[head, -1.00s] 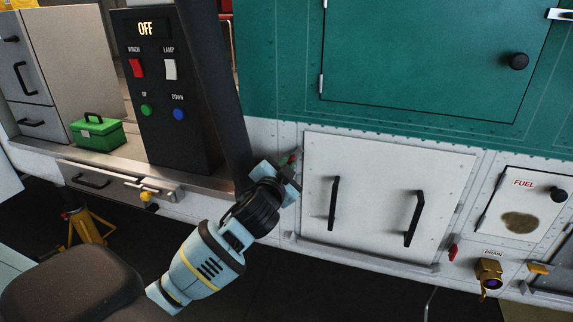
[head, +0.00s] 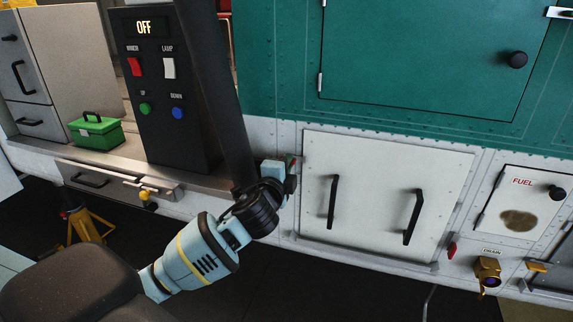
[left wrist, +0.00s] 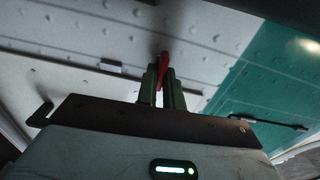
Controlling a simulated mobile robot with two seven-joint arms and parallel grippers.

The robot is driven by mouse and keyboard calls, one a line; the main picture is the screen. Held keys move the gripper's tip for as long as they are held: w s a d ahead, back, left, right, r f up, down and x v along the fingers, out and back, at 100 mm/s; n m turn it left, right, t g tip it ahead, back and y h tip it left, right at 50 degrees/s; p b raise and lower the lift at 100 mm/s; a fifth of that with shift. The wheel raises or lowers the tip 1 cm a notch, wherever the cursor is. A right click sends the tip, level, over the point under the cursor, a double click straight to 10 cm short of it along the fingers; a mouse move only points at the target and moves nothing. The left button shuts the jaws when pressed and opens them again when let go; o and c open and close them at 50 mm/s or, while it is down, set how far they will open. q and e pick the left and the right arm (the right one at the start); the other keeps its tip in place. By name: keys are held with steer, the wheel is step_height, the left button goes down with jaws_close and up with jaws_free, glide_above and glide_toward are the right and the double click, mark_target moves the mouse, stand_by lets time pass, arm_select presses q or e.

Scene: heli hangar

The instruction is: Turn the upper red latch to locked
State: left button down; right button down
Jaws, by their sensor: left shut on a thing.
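The upper red latch (head: 293,160) is at the upper left corner of the white two-handled panel (head: 375,190); only a sliver shows in the head view. My left gripper (head: 291,171) is at that corner and covers most of the latch. In the left wrist view, the latch (left wrist: 164,66) shows as a red bar between the two dark green fingers of my left gripper (left wrist: 162,84), which are shut on it. The latch's exact angle against the panel is hard to tell. My right gripper is not in view.
A lower red latch (head: 452,250) sits at the panel's lower right. A drain valve (head: 488,270) and fuel door (head: 521,203) are farther right. A black control box (head: 165,95) and green toolbox (head: 96,133) stand on the bench left of my arm.

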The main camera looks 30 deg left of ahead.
arm_select(q)
steer(key=shift+m, duration=0.3)
stand_by(0.4)
steer(key=c, duration=1.5)
jaws_free()
steer(key=shift+v, duration=3.9)
